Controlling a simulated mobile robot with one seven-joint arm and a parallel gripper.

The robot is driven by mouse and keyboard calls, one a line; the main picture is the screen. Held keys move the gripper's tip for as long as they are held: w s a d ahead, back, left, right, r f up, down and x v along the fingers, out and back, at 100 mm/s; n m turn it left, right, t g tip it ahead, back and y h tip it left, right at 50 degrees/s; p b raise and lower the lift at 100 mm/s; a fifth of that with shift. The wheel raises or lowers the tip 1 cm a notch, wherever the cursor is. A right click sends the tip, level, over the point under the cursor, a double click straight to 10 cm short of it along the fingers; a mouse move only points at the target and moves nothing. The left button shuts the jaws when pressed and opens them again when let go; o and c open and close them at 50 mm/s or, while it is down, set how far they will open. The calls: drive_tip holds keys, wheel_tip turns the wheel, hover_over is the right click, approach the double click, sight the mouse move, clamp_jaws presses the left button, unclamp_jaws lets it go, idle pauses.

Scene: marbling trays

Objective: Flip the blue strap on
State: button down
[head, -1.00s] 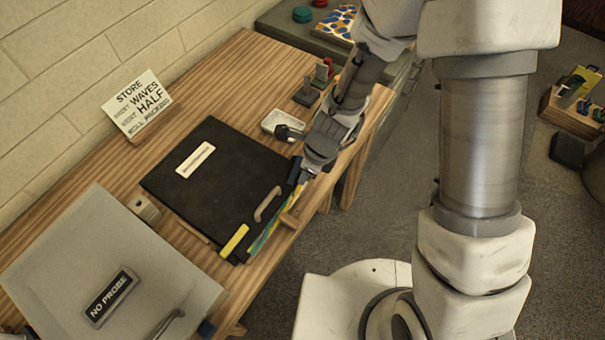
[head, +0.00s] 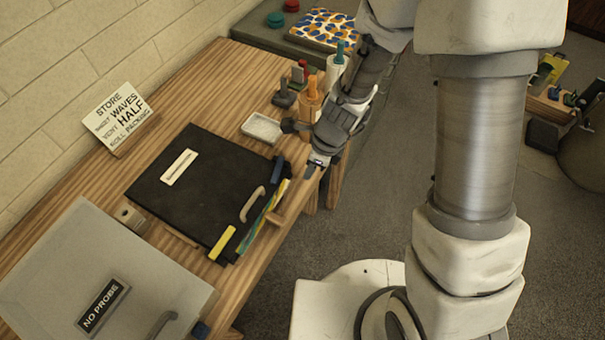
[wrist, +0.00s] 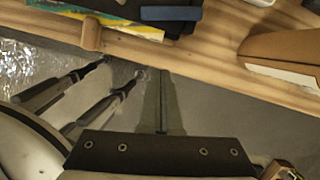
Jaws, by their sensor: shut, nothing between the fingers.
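The black portfolio (head: 170,205) lies shut on the wooden table, with a pale label and a tan handle (head: 253,204) on its front edge. The blue strap (head: 278,167) sits at the right end of that edge. It also shows as a dark blue bar at the top of the wrist view (wrist: 170,13). I cannot tell whether it is fastened. A yellow strap (head: 222,243) sits at the near end. Coloured sheets (head: 264,212) stick out along the front edge. My gripper (head: 312,170) is shut and empty, to the right of the blue strap and apart from it, off the table's front edge.
A white tray (head: 262,128), an orange-topped bottle (head: 311,98) and a white bottle (head: 336,70) stand near my forearm. A grey lid (head: 110,255) marked "NO PROBE" is at the near left. A sign (head: 115,112) stands by the wall. Open floor lies right of the table.

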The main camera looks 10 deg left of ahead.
drive_tip(key=p+v, duration=0.1)
drive_tip(key=v, duration=0.5)
drive_tip(key=shift+w+p, duration=0.15)
drive_tip(key=shift+p, duration=0.15)
drive_tip(key=c, duration=1.4)
unclamp_jaws()
drive_tip(key=shift+r, duration=0.35)
drive_tip(key=o, duration=0.6)
drive_tip(key=a+r+n, duration=0.1)
drive_tip(key=a+n, duration=0.1)
drive_tip(key=n, duration=0.1)
drive_tip(key=a+r+n+b, duration=0.1)
drive_tip(key=a+n, duration=0.1)
drive_tip(key=n, duration=0.1)
drive_tip(key=a+n+g+b, duration=0.1)
drive_tip(key=a+n, duration=0.1)
drive_tip(key=n, duration=0.1)
drive_tip(key=shift+a+r, duration=0.4)
drive_tip(key=shift+o, duration=0.2)
wheel_tip(320, 180, up, 5)
drive_tip(key=n+h+b, duration=0.2)
drive_tip(key=n+h, duration=0.1)
drive_tip(key=n, duration=0.7)
hover_over(275, 175)
wheel_tip(275, 175, down, 17)
drive_tip(key=shift+f+b, duration=0.1)
drive_tip(key=shift+b, duration=0.3)
clamp_jaws()
